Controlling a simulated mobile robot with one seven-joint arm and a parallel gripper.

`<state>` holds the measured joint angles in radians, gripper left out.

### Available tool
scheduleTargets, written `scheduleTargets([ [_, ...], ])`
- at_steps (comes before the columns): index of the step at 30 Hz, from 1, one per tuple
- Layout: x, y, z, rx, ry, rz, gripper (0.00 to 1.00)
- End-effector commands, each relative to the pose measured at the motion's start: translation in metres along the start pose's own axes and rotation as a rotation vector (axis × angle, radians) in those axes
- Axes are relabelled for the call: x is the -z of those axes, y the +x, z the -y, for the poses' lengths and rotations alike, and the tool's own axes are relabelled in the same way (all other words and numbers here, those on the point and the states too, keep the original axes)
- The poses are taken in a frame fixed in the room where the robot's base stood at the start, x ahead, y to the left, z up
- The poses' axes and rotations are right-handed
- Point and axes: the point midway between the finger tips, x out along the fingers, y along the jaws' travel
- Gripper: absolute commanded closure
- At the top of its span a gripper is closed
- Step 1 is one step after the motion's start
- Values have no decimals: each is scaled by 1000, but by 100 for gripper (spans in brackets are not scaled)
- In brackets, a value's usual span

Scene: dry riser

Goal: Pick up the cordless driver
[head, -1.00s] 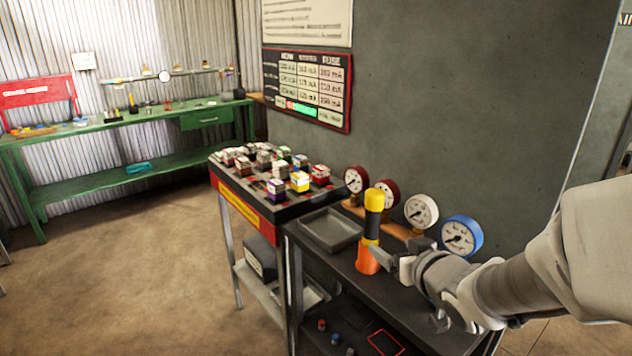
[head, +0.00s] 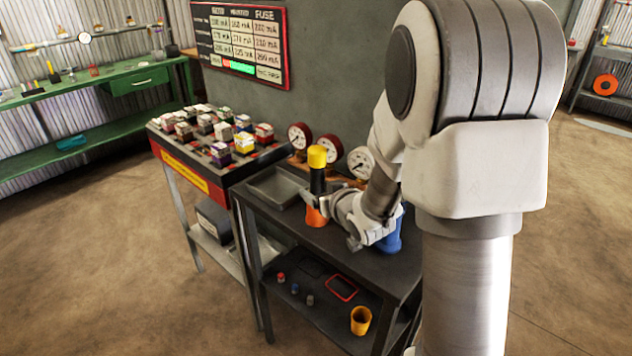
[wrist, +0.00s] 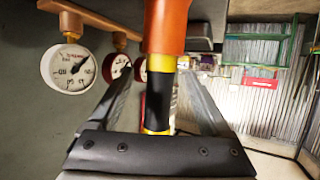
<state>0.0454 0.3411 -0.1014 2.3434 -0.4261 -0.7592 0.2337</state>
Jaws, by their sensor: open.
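The upright tool that I take for the cordless driver (head: 317,180) has a yellow top, a black middle and an orange base. It stands on the dark bench (head: 283,226). My gripper (head: 312,197) is at its middle, coming from the right, with the jaws open. In the wrist view, which is upside down, the driver (wrist: 160,98) stands between the two spread fingers of my gripper (wrist: 158,82). I cannot tell whether either finger touches it.
Gauges (head: 300,136) line the wall behind the driver, one close by in the wrist view (wrist: 68,69). A grey tray (head: 275,185) lies left of it. A blue item (head: 392,236) is partly hidden by my arm.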

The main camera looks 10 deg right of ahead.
Motion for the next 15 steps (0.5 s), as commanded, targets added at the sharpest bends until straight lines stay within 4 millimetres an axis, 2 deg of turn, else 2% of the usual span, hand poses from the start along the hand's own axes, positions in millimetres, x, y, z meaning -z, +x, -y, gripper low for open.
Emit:
scheduleTargets([
  [4,1,10,0,0,-1,0,18],
  [10,5,39,1,0,-1,1,18],
  [15,6,53,1,-1,0,0,18],
])
